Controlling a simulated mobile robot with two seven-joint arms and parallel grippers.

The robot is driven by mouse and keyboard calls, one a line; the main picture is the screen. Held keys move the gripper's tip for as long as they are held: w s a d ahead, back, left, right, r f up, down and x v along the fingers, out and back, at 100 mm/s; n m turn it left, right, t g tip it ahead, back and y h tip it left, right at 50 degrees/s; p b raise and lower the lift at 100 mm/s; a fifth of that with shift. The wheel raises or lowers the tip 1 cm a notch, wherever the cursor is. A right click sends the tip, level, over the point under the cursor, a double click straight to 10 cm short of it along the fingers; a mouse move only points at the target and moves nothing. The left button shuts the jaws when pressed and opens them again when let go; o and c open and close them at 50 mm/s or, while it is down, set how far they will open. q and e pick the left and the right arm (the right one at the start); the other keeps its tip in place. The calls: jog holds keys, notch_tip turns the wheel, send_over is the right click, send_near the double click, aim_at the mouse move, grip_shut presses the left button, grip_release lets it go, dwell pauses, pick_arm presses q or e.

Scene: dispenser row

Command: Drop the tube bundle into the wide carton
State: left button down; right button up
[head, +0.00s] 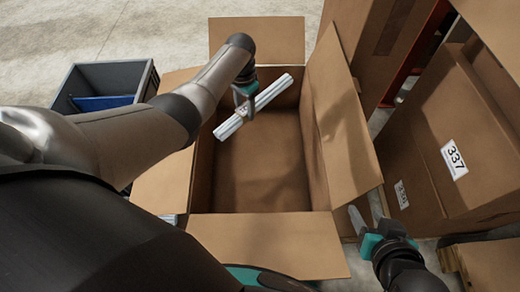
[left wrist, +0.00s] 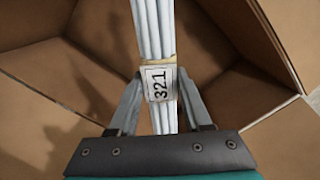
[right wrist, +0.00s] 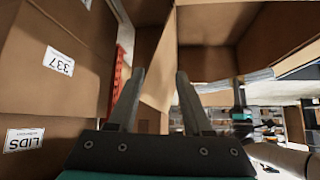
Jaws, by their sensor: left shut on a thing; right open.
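The tube bundle (head: 252,106) is a set of long white tubes with a tan band and a label reading 321 (left wrist: 160,84). My left gripper (head: 245,100) is shut on the bundle at its middle, by the label. The wide carton (head: 262,170) is a brown open box with its flaps spread. The bundle is over the carton's opening, lying slantwise in the head view; its exact height above the floor of the carton cannot be told. My right gripper (head: 366,222) is open and empty, outside the carton's right side; its fingers also show in the right wrist view (right wrist: 158,100).
A grey bin (head: 105,82) with something blue inside stands left of the carton. Large brown boxes, one labelled 337 (head: 454,158), stand at the right. A wooden pallet (head: 450,262) lies at lower right. Pale floor is clear at upper left.

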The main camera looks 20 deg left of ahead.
pick_arm(q)
jog(key=shift+f+b, duration=0.45)
jog(key=shift+f, duration=0.1)
jog(key=shift+f+b, duration=0.4)
jog(key=shift+b, duration=0.05)
pick_arm(e)
jog(key=shift+w+a+r+t+y, duration=0.15)
jog(key=shift+w+a+t+y, duration=0.2)
jog(key=shift+a+t, duration=0.3)
jog(key=shift+w+a+r+t+y, duration=0.1)
jog(key=shift+w+a+t+y, duration=0.2)
jog(key=shift+a+t, duration=0.35)
jog(key=shift+w+a+r+t+y, duration=0.15)
jog(key=shift+w+a+t+y, duration=0.15)
jog(key=shift+a+t, duration=0.3)
jog(key=shift+a, duration=0.1)
pick_arm(q)
jog(key=shift+c, duration=1.3)
grip_release()
